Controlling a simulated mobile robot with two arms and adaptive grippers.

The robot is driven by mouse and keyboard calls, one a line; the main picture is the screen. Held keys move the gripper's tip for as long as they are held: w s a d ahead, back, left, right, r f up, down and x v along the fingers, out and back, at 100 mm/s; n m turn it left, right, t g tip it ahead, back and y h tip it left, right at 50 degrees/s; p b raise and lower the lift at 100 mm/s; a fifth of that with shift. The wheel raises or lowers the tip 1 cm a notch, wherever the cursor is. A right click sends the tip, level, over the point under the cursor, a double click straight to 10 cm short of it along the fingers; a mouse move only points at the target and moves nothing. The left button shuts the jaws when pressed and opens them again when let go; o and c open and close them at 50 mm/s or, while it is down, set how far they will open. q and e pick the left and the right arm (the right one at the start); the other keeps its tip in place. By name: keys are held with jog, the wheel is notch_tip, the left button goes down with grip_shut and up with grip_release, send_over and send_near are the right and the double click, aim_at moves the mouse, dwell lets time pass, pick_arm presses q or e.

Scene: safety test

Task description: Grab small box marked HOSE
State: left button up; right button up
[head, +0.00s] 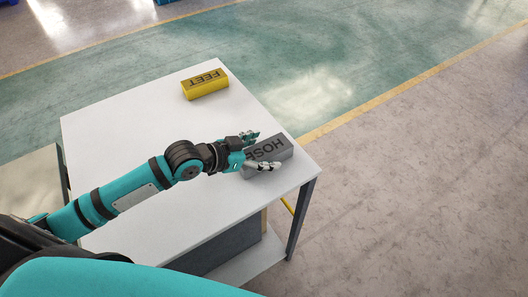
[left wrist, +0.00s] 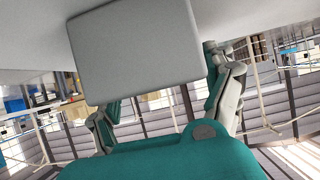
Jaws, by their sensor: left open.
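The small grey box marked HOSE (head: 278,149) lies on the white table (head: 130,125) near its right corner. My left gripper (head: 259,151) is open at the box's left end, with one finger on the far side and one on the near side. The gripper covers part of that end. In the left wrist view the grey box (left wrist: 140,50) shows as a plain face in front of the palm, between the spread fingers of the left gripper (left wrist: 165,80). Whether the fingers touch it I cannot tell. My right gripper is not in view.
A yellow box marked FEET (head: 205,86) lies farther back on the table, clear of my arm. The tabletop between the boxes is bare. The table's right edge is close to the grey box, with open floor (head: 420,190) beyond it.

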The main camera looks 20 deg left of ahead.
pick_arm(q)
jog(key=shift+w+d+f, duration=0.25)
jog(key=shift+w, duration=0.1)
jog(key=shift+c, duration=0.2)
jog(key=shift+s, duration=0.1)
jog(key=c, duration=1.3)
